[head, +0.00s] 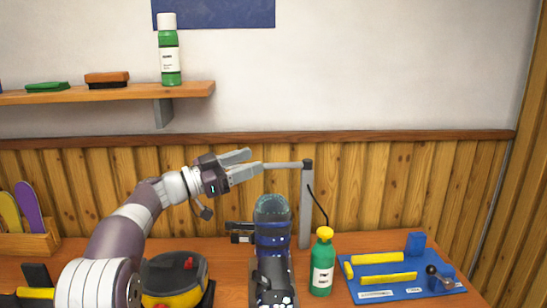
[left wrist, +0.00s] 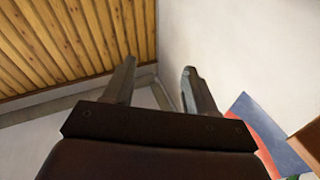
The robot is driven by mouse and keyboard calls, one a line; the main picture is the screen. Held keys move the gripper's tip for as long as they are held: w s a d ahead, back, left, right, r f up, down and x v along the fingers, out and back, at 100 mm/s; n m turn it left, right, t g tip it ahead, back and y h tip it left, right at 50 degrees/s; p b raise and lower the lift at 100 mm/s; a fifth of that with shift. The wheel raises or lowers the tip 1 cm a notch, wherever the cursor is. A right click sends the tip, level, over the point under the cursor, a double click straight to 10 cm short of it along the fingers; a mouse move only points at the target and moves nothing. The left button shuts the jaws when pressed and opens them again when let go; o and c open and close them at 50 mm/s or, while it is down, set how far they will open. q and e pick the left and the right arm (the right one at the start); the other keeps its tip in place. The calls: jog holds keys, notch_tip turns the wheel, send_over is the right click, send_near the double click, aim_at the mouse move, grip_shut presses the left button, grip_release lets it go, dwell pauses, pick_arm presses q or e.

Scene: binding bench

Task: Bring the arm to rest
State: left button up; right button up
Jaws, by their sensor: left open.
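My left arm (head: 135,215) comes in from the left and is raised over the bench. My left gripper (head: 250,163) is open, with nothing between its fingers, in front of the wood-panelled wall. It points right, and its tips appear close to a grey horizontal bar (head: 283,165); I cannot tell whether they touch. In the left wrist view the two fingers (left wrist: 158,78) stand apart and empty, with panelling and pale wall behind. My right gripper is not in view.
The bar joins a grey post (head: 305,210). Below are a dark boot-like item (head: 272,235), a green bottle (head: 322,268) and a blue tray (head: 412,268) with yellow bars. A black-yellow round item (head: 172,276) stands left. A shelf (head: 130,94) hangs above.

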pick_arm(q)
jog(key=w+a+f+n+t+y, duration=0.1)
jog(key=a+f+n+t+y, duration=0.45)
jog(key=n+t+y, duration=0.35)
jog(key=s+a+f+n+g+y, duration=0.2)
jog(key=s+a+f+y, duration=0.1)
jog(key=f+y, duration=0.15)
jog(key=s+a+f+n+g+y, duration=0.2)
jog(key=s+a+f+n+y, duration=0.1)
jog(key=f, duration=0.3)
jog(key=s+f+g, duration=0.4)
jog(key=s+f, duration=0.1)
jog(key=s, duration=0.5)
jog(key=s+f+g+y, duration=0.1)
jog(key=s+f+g, duration=0.3)
jog(key=s, duration=0.7)
jog(key=s+f+g+p, duration=0.1)
jog(key=s+f+g, duration=0.3)
jog(key=s+f, duration=0.4)
jog(key=s, duration=0.3)
jog(key=shift+a+n, duration=0.2)
jog(key=shift+n, duration=0.1)
